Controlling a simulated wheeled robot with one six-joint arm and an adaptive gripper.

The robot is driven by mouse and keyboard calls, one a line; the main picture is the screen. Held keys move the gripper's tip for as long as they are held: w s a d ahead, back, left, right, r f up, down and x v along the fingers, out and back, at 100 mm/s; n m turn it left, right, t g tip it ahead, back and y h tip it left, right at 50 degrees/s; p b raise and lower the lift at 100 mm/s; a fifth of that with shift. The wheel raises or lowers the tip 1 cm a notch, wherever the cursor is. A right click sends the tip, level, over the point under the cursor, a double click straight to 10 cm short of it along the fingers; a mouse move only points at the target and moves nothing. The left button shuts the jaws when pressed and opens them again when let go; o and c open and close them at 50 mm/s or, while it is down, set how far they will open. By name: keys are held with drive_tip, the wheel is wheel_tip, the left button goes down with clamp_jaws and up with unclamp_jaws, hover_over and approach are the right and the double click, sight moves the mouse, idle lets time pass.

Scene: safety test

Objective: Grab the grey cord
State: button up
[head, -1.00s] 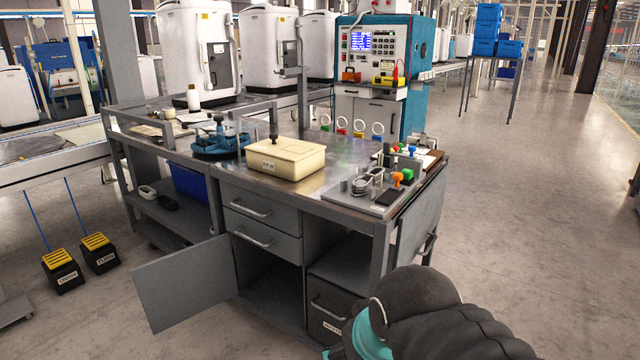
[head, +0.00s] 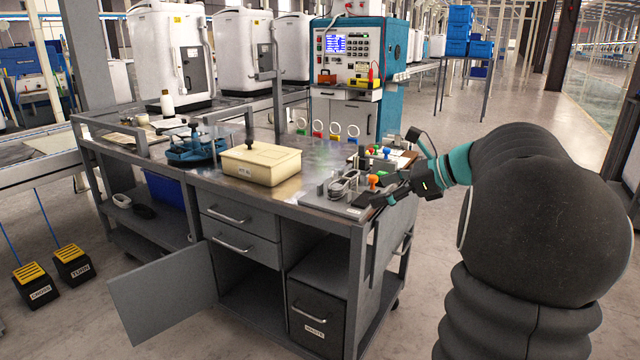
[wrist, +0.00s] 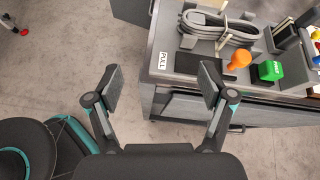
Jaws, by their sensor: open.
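The grey cord (wrist: 218,32) lies coiled on a grey plate at the bench's right end, beyond my gripper in the wrist view. It also shows in the head view (head: 343,185), to the left of an orange knob. My gripper (wrist: 155,84) is open and empty, its two fingers wide apart, with floor and the bench edge between and beyond them. In the head view my gripper (head: 375,198) is at the right edge of the bench, near the cord and apart from it as far as the wrist view shows.
An orange knob (wrist: 240,59) and a green block (wrist: 270,71) stand beside the cord. A "PULL" label (wrist: 163,59) is on the plate's edge. A cream box (head: 262,163) sits mid-bench. A cabinet door (head: 163,284) hangs open in front.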

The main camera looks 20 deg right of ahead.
drive_tip(key=d+m+t, duration=0.1)
drive_tip(key=d+m, duration=0.1)
drive_tip(key=d, duration=0.3)
approach(345, 190)
drive_tip(key=x, duration=0.4)
drive_tip(key=shift+w+d+f, duration=0.1)
drive_tip(key=shift+d+f, duration=0.15)
drive_tip(key=shift+d, duration=0.1)
drive_tip(key=shift+t, duration=0.3)
drive_tip(key=shift+a+b+x, duration=0.2)
drive_tip(key=shift+b+x, duration=0.15)
drive_tip(key=shift+x, duration=2.35)
drive_tip(key=shift+s+r, duration=0.1)
drive_tip(key=shift+s, duration=0.1)
drive_tip(key=c, duration=1.5)
